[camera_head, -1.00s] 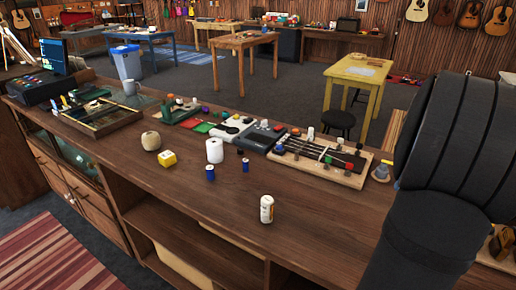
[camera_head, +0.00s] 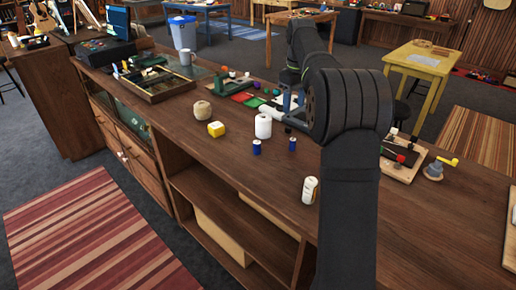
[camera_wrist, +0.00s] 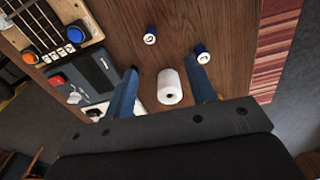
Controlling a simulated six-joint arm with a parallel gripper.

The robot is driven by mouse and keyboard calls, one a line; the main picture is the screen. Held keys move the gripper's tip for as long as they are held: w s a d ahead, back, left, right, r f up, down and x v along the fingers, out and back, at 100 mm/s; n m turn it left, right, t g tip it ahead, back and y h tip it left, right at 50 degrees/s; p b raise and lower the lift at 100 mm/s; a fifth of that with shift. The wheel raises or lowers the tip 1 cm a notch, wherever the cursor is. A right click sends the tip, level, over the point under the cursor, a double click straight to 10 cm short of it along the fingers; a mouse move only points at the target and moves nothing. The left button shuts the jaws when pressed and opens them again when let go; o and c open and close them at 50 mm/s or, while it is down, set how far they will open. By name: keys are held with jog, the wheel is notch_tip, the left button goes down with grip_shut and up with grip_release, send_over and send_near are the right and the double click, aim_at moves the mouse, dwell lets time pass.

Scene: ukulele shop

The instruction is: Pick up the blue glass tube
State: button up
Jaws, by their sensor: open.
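Two small blue cylinders with pale ends stand upright on the counter: one at left (camera_head: 257,146) and one at right (camera_head: 292,143) in the head view. I cannot tell which, if either, is the blue glass tube. In the wrist view both show beyond the fingers: one between and beyond them (camera_wrist: 150,36), one by the right fingertip (camera_wrist: 202,53). My gripper (camera_wrist: 161,68) is open and empty, with blue fingers. A white roll (camera_wrist: 170,88) shows between them in the picture, below the gripper. In the head view my arm hides most of the gripper.
The white roll (camera_head: 263,126), a yellow cube (camera_head: 216,129) and a twine ball (camera_head: 202,109) stand close by. A grey device (camera_wrist: 95,75) lies beside the gripper.

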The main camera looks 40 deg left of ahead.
aim_at(257, 143)
jog(key=s+a+n, duration=0.2)
jog(key=s+a, duration=0.6)
jog(key=a, duration=0.1)
jog(key=shift+n, duration=0.3)
jog(key=f, duration=1.6)
jog(key=shift+w+d+f, duration=0.2)
jog(key=shift+w+f, duration=0.05)
jog(key=shift+f, duration=0.1)
jog(key=c, duration=1)
jog(key=shift+c, duration=0.2)
jog(key=shift+r, duration=0.1)
notch_tip(257, 143, up, 4)
jog(key=shift+f, duration=0.1)
jog(key=w+d+r, duration=0.4)
jog(key=d+r, duration=0.3)
jog(key=d, duration=0.4)
jog(key=shift+w, duration=0.2)
